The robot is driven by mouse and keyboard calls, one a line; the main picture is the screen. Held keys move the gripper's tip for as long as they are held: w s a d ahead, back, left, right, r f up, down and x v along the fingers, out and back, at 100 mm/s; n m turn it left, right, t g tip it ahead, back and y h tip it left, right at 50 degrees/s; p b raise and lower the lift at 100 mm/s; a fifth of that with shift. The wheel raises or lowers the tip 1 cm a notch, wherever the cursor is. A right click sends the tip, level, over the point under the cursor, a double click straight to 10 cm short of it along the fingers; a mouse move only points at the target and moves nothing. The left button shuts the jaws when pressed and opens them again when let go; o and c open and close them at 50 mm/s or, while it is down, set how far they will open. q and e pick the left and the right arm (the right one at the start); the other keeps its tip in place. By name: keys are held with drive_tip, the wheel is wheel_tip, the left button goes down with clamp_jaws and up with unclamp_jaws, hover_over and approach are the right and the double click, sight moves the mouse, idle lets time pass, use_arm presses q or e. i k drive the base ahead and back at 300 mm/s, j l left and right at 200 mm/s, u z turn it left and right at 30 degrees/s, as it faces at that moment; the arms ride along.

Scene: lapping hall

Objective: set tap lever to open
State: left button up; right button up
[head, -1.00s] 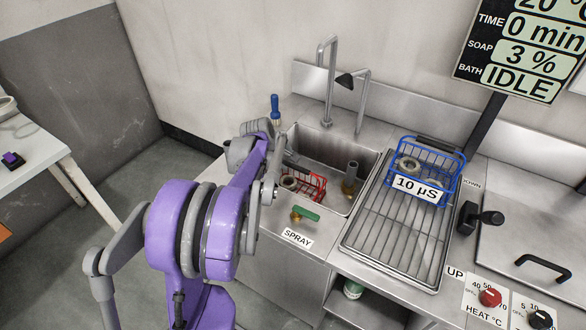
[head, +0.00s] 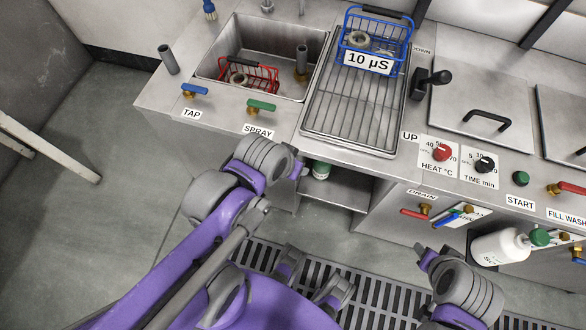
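The tap lever (head: 194,90) is a blue handle on a brass valve, above the TAP label on the sink's front edge. It lies roughly along that edge. The green spray lever (head: 261,106) is to its right, above the SPRAY label. My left gripper (head: 297,168) is in front of the counter, below and right of the SPRAY label, apart from both levers. Its fingers are mostly hidden by the wrist. My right gripper (head: 424,256) is low at the right, in front of the cabinet, far from the tap lever. Its opening is unclear.
The sink (head: 213,65) holds a red basket (head: 250,77) and a standpipe (head: 302,62). A blue basket (head: 372,38) tagged 10 µS stands on the drain rack (head: 345,115). A grey upright tube (head: 168,59) stands left of the tap lever.

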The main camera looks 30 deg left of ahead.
sight(188, 89)
drive_tip(key=u, duration=1.6)
